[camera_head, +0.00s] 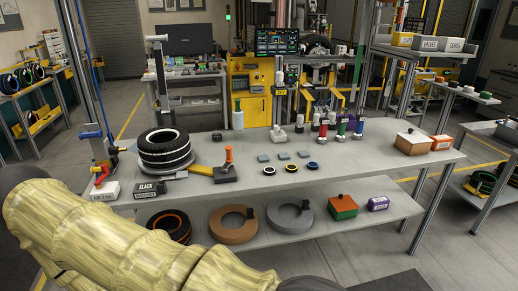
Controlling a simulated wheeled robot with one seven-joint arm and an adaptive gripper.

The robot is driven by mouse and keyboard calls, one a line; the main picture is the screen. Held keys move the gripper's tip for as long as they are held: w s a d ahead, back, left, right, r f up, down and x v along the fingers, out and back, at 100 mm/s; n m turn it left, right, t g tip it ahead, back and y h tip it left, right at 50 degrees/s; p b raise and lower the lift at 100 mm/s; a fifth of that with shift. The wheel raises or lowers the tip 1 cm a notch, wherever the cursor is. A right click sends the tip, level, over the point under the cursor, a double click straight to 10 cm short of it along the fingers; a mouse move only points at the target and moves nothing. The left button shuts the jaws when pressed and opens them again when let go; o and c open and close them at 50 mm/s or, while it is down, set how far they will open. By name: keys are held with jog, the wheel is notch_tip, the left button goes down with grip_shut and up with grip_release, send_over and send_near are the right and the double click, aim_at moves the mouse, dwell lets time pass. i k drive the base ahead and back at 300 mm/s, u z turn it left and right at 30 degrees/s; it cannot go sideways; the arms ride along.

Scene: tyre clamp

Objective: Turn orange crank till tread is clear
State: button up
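A black tyre (166,150) lies flat on a round grey base near the left end of the grey workbench. Just right of it, an upright orange handle (229,155), likely the crank, stands on a dark block (227,175). A yellow piece (200,170) lies between the tyre and that block. Whether anything presses on the tread is too small to tell. A pale yellow mottled form fills the lower left and appears to be my arm. My gripper is not in view.
Left of the tyre are a post with a blue and red fitting (99,172) and a box marked SLACK (150,189). Small pads, rings, several bottles and a tan box (412,142) stand farther right. The bench's front middle (310,185) is clear. A lower shelf holds rings.

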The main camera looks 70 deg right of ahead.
aim_at(224, 169)
jog(key=z, duration=0.75)
jog(key=i, duration=0.9)
jog(key=z, duration=0.75)
